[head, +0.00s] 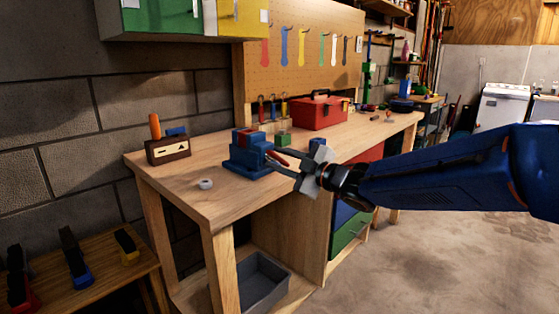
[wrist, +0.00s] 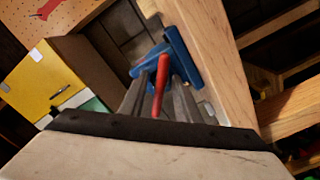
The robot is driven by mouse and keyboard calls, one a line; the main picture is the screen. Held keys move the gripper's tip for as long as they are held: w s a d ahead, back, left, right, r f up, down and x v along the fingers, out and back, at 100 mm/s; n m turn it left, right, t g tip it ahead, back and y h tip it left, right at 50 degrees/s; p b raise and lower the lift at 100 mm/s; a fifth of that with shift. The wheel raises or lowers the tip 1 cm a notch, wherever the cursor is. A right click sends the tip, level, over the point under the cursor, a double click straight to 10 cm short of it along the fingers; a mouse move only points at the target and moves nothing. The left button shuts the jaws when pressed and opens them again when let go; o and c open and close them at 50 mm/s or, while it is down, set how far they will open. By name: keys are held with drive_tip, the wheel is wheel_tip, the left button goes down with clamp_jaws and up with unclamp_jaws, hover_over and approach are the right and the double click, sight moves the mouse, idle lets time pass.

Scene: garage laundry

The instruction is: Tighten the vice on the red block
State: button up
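The blue vice (head: 250,158) stands at the near end of the wooden workbench. The red block (head: 244,137) sits at the top of the vice, between its jaws. I cannot tell how closely the jaws fit it. The red vice handle (head: 279,158) is on the side toward my arm. My gripper (head: 278,163) reaches in from the right at the handle. In the wrist view the fingers (wrist: 158,95) are apart, one on each side of the red handle (wrist: 162,75), with the blue vice (wrist: 181,57) beyond. The red block is hidden there.
The workbench (head: 205,204) also bears a grey ring (head: 206,184), a brown box (head: 168,149) with an orange handle, a green block (head: 283,139) and a red toolbox (head: 318,112). A grey bin (head: 264,278) is on the lower shelf. The floor at right is clear.

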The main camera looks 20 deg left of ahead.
clamp_jaws()
drive_tip(key=shift+f+m, duration=0.1)
drive_tip(key=shift+m, duration=1)
unclamp_jaws()
drive_tip(key=shift+s+d, duration=0.1)
drive_tip(key=shift+d, duration=0.05)
drive_tip(key=v, duration=1.7)
